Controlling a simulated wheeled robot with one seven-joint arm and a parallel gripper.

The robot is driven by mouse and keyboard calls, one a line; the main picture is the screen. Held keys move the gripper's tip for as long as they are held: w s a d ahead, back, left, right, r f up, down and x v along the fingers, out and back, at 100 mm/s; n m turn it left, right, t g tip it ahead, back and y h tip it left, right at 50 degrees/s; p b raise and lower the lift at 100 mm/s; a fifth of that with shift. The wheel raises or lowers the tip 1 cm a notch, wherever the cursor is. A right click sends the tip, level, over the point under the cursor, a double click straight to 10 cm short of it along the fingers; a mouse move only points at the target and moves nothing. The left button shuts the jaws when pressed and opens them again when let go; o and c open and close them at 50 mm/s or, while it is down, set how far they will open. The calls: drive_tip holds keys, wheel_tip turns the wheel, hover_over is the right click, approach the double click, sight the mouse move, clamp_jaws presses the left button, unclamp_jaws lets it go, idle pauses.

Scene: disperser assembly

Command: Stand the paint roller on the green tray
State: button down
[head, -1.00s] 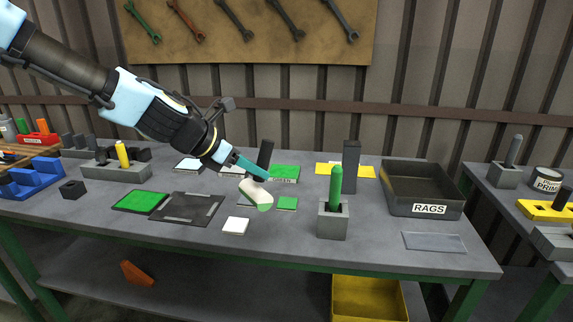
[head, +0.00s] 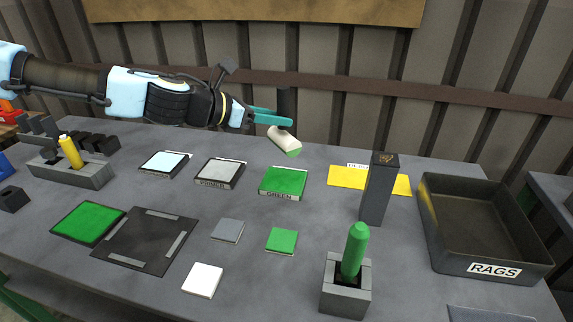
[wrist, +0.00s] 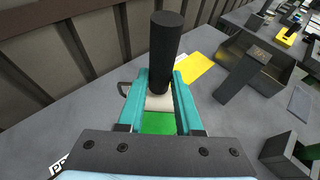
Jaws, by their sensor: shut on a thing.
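The green tray (head: 282,182), labelled GREEN, lies flat in the middle of the table. My gripper (head: 286,118) is shut on the paint roller, held in the air above and behind the tray in the head view. The roller has a cream-white head (head: 284,138) with a green end, and a dark handle (head: 285,103) pointing up. In the wrist view the dark handle (wrist: 165,45) rises between the teal fingers (wrist: 160,90), with the white head below it. A green patch shows between the fingers; I cannot tell if it is tray or roller paint.
A primer tray (head: 219,172) and a pale blue tray (head: 164,164) stand left of the green tray. A yellow mat (head: 345,180), a dark upright block (head: 379,190) and a rags bin (head: 480,225) stand right. A green tool in a holder (head: 347,290) is in front.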

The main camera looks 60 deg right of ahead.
wheel_tip(320, 180, down, 10)
drive_tip(key=shift+r+p, duration=0.2)
drive_tip(key=shift+p, duration=0.95)
drive_tip(key=c, duration=0.6)
unclamp_jaws()
drive_tip(key=b+v, duration=0.3)
drive_tip(key=v, duration=0.9)
drive_tip(key=shift+b, duration=0.4)
